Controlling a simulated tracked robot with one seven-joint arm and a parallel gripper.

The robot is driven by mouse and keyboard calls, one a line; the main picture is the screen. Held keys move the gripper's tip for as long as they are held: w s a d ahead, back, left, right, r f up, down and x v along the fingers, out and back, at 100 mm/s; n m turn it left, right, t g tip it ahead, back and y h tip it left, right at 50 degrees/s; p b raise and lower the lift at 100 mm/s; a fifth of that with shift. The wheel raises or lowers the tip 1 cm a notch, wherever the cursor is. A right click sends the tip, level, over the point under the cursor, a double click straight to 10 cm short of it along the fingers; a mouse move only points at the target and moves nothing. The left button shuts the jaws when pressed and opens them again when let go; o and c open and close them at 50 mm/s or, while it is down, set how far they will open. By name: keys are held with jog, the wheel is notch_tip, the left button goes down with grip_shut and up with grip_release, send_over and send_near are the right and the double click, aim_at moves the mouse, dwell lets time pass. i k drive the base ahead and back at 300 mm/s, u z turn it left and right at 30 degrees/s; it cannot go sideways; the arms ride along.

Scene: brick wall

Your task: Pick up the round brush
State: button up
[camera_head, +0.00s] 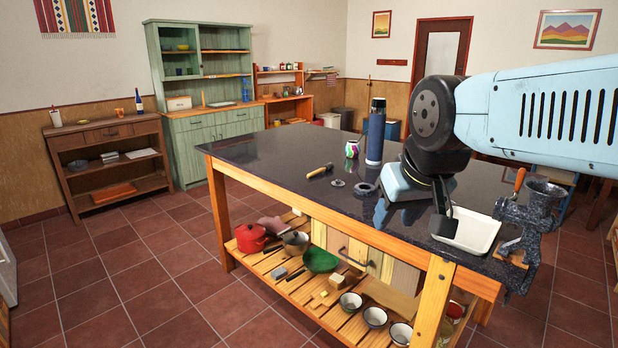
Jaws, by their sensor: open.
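A small tool with a wooden handle and a dark end (320,171) lies on the dark tabletop, left of my gripper; it may be the round brush, but it is too small to tell. My gripper (414,219) hangs low over the right part of the table, open, with nothing seen between its fingers. It is well apart from the wooden-handled tool. My arm and wrist hide part of the tabletop behind them.
On the dark-topped table (270,158) stand a dark blue flask (376,135) and a colourful cup (352,149). Grey rings (366,188) lie nearer. A white tray (468,232) and a meat grinder (532,220) are at the right. The left tabletop is clear.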

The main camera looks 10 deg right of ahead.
aim_at(330, 165)
jog(key=u, duration=0.45)
jog(key=k, duration=1)
jog(key=u, duration=0.55)
jog(key=i, duration=1.7)
jog(key=z, duration=0.7)
jog(key=i, duration=0.95)
jog(key=z, duration=0.4)
